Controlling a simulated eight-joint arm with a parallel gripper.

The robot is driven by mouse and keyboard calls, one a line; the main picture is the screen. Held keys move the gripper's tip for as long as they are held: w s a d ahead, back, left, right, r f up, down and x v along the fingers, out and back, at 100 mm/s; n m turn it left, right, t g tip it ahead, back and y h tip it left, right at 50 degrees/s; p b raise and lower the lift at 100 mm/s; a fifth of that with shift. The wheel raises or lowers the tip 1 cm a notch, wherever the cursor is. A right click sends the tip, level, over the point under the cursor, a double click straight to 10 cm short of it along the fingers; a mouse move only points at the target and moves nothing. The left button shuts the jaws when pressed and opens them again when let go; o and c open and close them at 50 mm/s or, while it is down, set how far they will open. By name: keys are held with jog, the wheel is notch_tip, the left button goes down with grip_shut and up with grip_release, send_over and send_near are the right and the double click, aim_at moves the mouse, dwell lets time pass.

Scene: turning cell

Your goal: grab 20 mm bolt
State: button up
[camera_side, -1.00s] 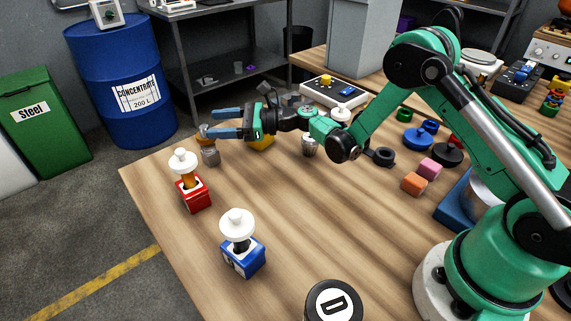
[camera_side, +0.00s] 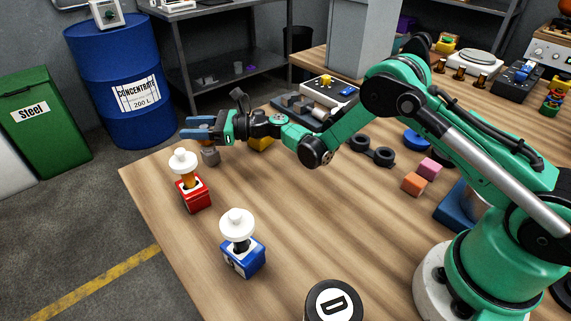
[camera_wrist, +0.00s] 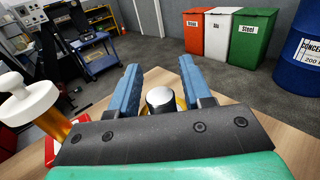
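A small grey metal piece (camera_side: 210,157) stands on the table near its far left edge, under my gripper (camera_side: 199,129). I cannot read its size, so I cannot confirm it is the 20 mm bolt. In the wrist view, a round silver-topped piece (camera_wrist: 160,97) with yellow around it shows between the two blue fingers of my gripper (camera_wrist: 158,88). The fingers are apart, with space on both sides of it. Its lower part is hidden by my gripper's dark palm. In the side view my fingers hide whatever tops the grey piece.
A red box with a white knob (camera_side: 193,195) stands close in front of my gripper. A blue box with a white knob (camera_side: 243,260) stands nearer. A yellow piece (camera_side: 261,144) lies under my wrist. Orange (camera_side: 413,183) and pink blocks (camera_side: 429,169) are right. The middle table is clear.

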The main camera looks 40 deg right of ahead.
grip_shut()
dwell(1.2)
